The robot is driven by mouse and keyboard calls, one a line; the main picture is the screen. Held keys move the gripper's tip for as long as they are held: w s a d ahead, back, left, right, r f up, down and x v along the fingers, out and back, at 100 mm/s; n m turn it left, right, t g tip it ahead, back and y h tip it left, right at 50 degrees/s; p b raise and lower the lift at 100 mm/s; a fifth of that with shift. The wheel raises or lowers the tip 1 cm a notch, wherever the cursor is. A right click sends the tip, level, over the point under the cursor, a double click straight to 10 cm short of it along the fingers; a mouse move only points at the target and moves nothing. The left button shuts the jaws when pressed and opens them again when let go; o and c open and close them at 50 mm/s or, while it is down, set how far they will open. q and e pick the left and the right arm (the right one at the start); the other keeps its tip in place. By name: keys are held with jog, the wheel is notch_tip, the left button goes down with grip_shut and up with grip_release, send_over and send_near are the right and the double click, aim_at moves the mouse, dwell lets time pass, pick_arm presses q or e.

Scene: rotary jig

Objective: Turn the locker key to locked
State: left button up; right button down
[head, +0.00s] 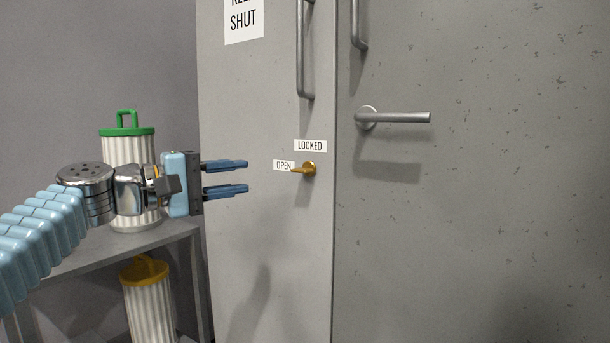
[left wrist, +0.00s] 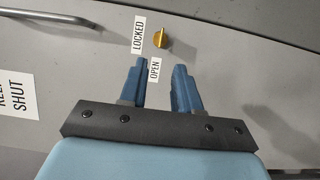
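The brass locker key (head: 303,169) sits in its round lock on the grey locker door. Its grip points left, toward the OPEN label (head: 283,165). The LOCKED label (head: 310,146) is just above it. In the left wrist view the key (left wrist: 161,38) lies beyond the fingertips, roughly ahead of the gap between them. My left gripper (head: 247,177) is open and empty, left of the key and apart from it, with its two blue fingers one above the other. My right gripper is in neither view.
A vertical bar handle (head: 305,60) is above the key. A lever handle (head: 395,117) sticks out from the door on the right. A green-lidded bin (head: 127,150) stands on a grey bench (head: 120,247) behind my left arm. A yellow-lidded bin (head: 150,305) is lower down.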

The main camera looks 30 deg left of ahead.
aim_at(295, 171)
pick_arm(q)
jog(key=p+x, duration=0.1)
jog(key=x, duration=1.1)
jog(key=shift+w, duration=0.2)
jog(key=shift+c, duration=0.5)
jog(key=shift+f, duration=0.1)
grip_shut()
